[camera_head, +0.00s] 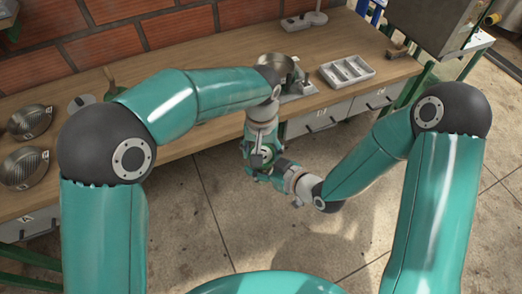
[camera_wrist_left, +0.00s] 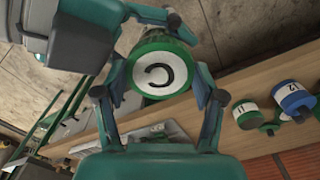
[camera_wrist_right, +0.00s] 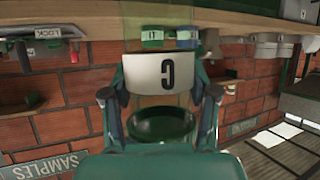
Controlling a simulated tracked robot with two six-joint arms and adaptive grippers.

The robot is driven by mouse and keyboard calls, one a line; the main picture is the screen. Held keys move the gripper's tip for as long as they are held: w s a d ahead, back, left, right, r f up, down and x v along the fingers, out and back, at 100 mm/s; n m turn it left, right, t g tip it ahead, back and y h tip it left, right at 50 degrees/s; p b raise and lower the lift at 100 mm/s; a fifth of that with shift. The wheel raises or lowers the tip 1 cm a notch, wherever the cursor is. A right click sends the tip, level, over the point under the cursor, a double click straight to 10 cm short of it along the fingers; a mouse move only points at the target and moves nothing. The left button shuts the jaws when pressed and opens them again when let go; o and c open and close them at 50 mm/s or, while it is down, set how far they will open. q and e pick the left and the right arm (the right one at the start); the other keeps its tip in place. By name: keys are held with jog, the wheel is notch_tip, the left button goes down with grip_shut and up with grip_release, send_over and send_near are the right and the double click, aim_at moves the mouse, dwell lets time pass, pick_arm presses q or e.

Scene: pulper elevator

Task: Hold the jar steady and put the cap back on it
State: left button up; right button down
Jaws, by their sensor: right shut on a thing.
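The cap (camera_wrist_left: 155,72), green-rimmed with a white disc marked C, is between the fingertips of my left gripper (camera_wrist_left: 160,68). Whether the fingers press on it is unclear. The clear jar (camera_wrist_right: 161,105) is in my right gripper (camera_wrist_right: 160,100), which is shut on it. Its pale label carries a C, and a dark green round shows at one end. In the head view both grippers meet over the floor in front of the bench: my left gripper (camera_head: 262,150) comes from above, my right gripper (camera_head: 275,170) from the right. Whether the cap touches the jar is hidden.
The wooden bench (camera_head: 225,55) runs along the brick wall behind the grippers. It bears a grey divided tray (camera_head: 347,70), a metal bowl (camera_head: 276,64) and several metal pans at the left. Green and blue numbered containers (camera_wrist_left: 293,97) also show. The floor in front is clear.

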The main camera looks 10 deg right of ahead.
pick_arm(q)
jog(key=o, duration=0.4)
jog(key=shift+r, duration=2.3)
jog(key=shift+c, duration=0.2)
jog(key=n, duration=0.1)
jog(key=r+n, duration=0.1)
jog(key=n, duration=0.1)
jog(key=shift+r, duration=0.3)
jog(key=r+n, duration=0.2)
jog(key=n, duration=0.1)
jog(key=shift+n, duration=0.3)
